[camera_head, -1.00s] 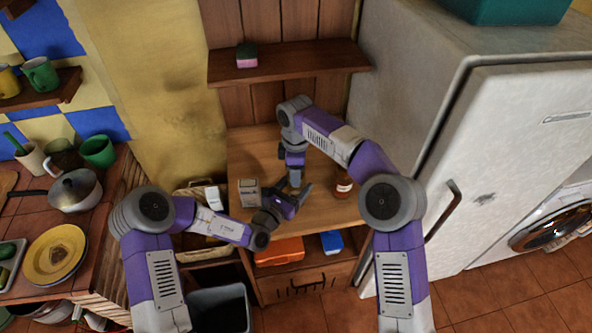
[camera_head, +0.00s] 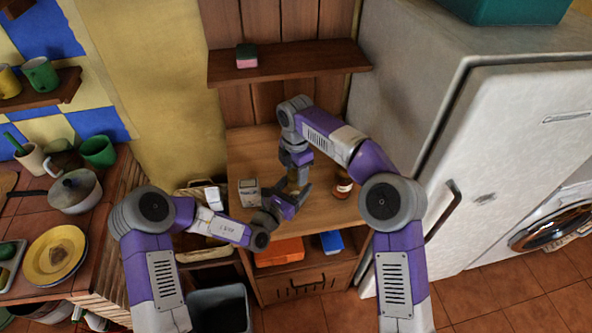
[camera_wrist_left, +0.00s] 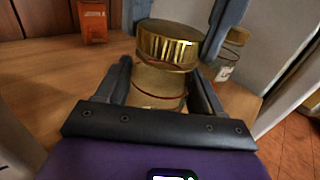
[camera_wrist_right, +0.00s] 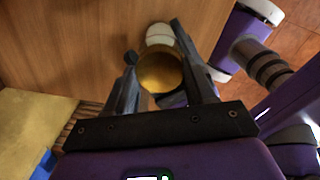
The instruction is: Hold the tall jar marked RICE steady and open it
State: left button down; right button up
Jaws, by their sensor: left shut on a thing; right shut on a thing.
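The tall jar (camera_wrist_left: 158,84) stands on the wooden counter, a pale body under a wide gold lid (camera_wrist_left: 168,42). No RICE marking is legible. My left gripper (camera_head: 296,196) is shut on the jar's body from the side, one finger on each side below the lid. My right gripper (camera_head: 295,174) reaches down from above and is shut on the lid. In the right wrist view the round gold lid (camera_wrist_right: 160,72) sits between its fingers. The lid appears to rest on the jar; whether it is loosened cannot be told.
Another jar (camera_head: 343,184) with a gold lid stands close on the right. A shelf (camera_head: 290,62) with a sponge (camera_head: 246,56) hangs behind. The fridge (camera_head: 500,130) bounds the right. An orange box (camera_head: 279,251) lies below the counter.

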jog(key=shift+r, duration=0.1)
jog(key=shift+r, duration=1)
jog(key=shift+r, duration=2)
pick_arm(q)
jog(key=shift+c, duration=0.3)
grip_release()
